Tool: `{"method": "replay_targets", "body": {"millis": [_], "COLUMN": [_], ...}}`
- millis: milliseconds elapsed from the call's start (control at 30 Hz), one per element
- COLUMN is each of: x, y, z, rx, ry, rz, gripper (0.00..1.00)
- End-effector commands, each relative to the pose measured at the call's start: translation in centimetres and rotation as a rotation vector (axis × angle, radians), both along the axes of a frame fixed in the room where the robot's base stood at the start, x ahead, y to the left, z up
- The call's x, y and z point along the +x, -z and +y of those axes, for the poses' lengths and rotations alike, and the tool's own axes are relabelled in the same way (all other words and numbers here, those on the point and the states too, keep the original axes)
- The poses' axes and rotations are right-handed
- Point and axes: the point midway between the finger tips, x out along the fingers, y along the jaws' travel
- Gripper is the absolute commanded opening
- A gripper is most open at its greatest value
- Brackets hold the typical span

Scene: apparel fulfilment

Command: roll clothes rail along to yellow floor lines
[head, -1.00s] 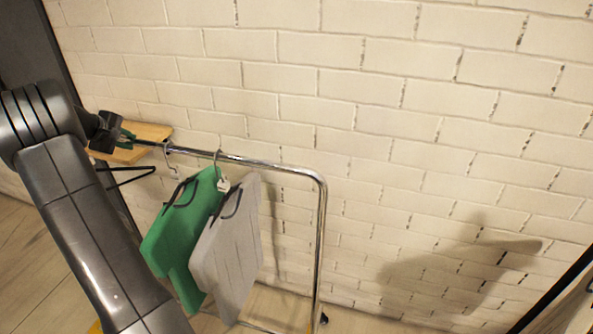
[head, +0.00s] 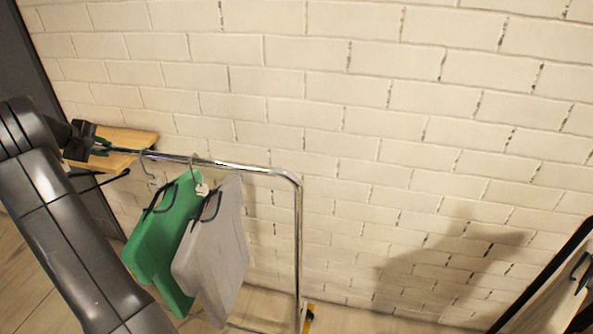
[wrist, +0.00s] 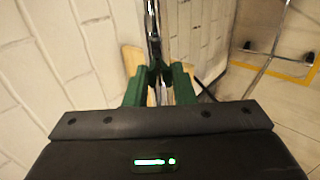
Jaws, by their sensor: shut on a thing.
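The chrome clothes rail (head: 298,225) stands along the white brick wall. A green garment (head: 160,240) and a grey garment (head: 215,250) hang on it, beside an empty hook. My gripper (head: 101,146) is shut on the left end of its top bar. In the wrist view the bar (wrist: 152,22) runs away from between the green fingers (wrist: 160,76). A yellow floor line (wrist: 292,78) shows at the right of the wrist view, around a foot of the rail. A bit of yellow (head: 309,315) also shows by the rail's right foot in the head view.
A wooden board (head: 135,142) lies behind my gripper, close to the wall. A dark-framed thing (head: 560,275) stands at the lower right. The brick wall (head: 400,130) is close behind the rail. Pale floor shows at the lower left.

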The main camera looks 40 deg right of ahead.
Motion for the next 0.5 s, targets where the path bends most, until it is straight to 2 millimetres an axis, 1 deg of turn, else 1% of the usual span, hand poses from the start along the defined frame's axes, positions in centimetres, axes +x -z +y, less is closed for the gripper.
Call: {"method": "replay_targets", "body": {"millis": [33,500], "x": [0.5,3.8], "y": [-0.5,-0.3], "z": [0.2,2.9], "rx": [-0.001,-0.001], "ry": [0.003,0.014], "rz": [-0.005,-0.007], "gripper": [0.00,0.00]}}
